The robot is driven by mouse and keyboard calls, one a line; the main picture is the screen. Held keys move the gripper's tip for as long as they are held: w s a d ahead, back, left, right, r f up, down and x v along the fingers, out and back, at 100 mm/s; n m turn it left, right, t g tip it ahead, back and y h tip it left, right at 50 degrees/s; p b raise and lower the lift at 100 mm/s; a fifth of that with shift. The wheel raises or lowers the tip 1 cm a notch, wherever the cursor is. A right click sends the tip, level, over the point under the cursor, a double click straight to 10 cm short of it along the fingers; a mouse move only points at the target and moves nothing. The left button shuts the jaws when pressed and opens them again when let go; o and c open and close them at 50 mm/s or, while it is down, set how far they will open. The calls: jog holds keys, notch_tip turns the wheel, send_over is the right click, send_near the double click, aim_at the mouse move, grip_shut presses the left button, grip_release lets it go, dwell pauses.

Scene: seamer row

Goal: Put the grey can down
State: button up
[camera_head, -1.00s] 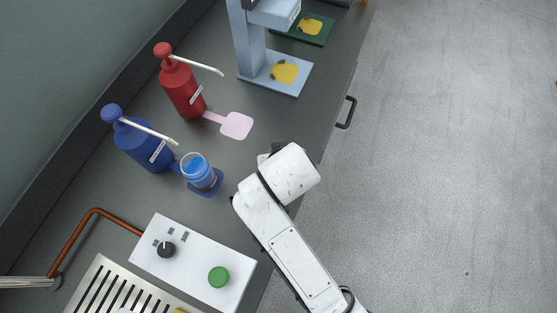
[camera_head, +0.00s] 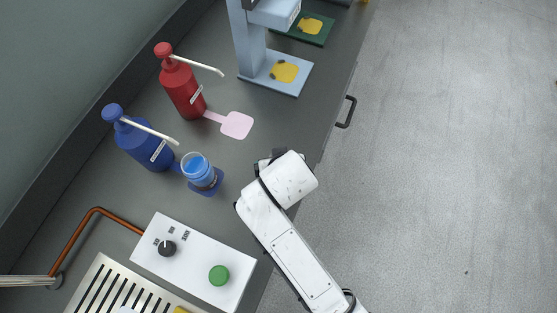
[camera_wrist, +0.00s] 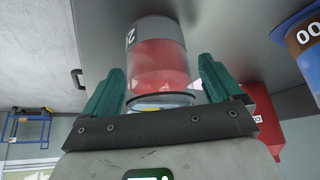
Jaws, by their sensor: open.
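The grey can (camera_wrist: 157,38) shows in the wrist view with a grey band marked with a figure and a red part nearer my gripper. It is between the two green fingers of my gripper (camera_wrist: 162,68), which is open, with a gap visible beside the can. The picture appears upside down, with the grey counter behind the can's far end; whether that end touches the counter I cannot tell. In the head view my arm hides the can and the fingers.
A blue-filled can (camera_head: 199,170) stands on a blue pad, beside a blue pump bottle (camera_head: 143,140). A red pump bottle (camera_head: 184,88) has an empty pink pad (camera_head: 236,125). A light-blue machine (camera_head: 252,48) and a white control box (camera_head: 195,262) flank the counter's clear middle.

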jog(key=shift+r, duration=0.25)
jog(key=v, duration=1.2)
jog(key=s+d+f+m+g+h, duration=0.1)
jog(key=d+f, duration=0.2)
jog(key=d, duration=0.4)
jog(key=s+d+f+g+h, duration=0.1)
jog(key=d+f, duration=0.2)
jog(key=d, duration=0.5)
jog(key=s+d+f+m+g, duration=0.1)
jog(key=s+d+f, duration=0.1)
jog(key=s+d, duration=0.4)
jog(key=s+d+f+m+g, duration=0.1)
jog(key=s+d+f, duration=0.2)
jog(key=s+d, duration=0.3)
jog(key=shift+s+d+f+g, duration=0.3)
jog(key=shift+s+g, duration=0.1)
jog(key=shift+s, duration=0.15)
